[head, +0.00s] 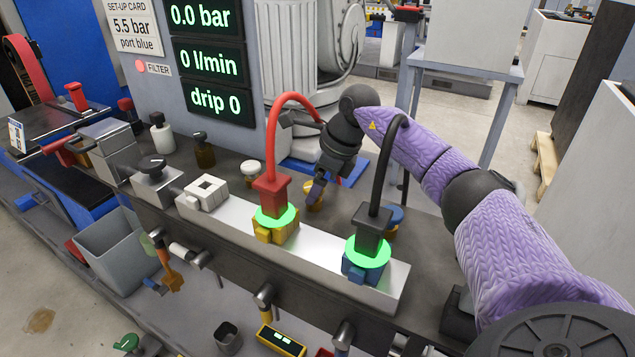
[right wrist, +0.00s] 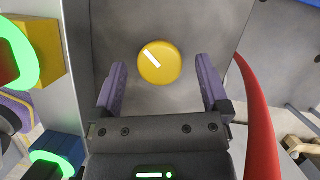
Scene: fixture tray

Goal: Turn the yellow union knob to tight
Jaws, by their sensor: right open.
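The yellow union knob (right wrist: 159,63) is round, with a short white mark slanting from upper left towards its middle. It faces the right wrist camera. In the head view the yellow knob (head: 314,201) shows partly, behind the metal rail and below my right gripper (head: 318,187). In the right wrist view the two purple fingers of my right gripper (right wrist: 161,78) stand wide apart, one to each side of the knob. I see no finger touching it. My left gripper is in neither view.
A red hose (head: 271,140) arches from a red plug on a yellow block. A black hose (head: 380,165) rises from a plug on a blue block, close to my right arm. A blue knob (head: 397,215) stands behind the rail. The display (head: 207,63) reads 0.0 bar, 0 l/min, drip 0.

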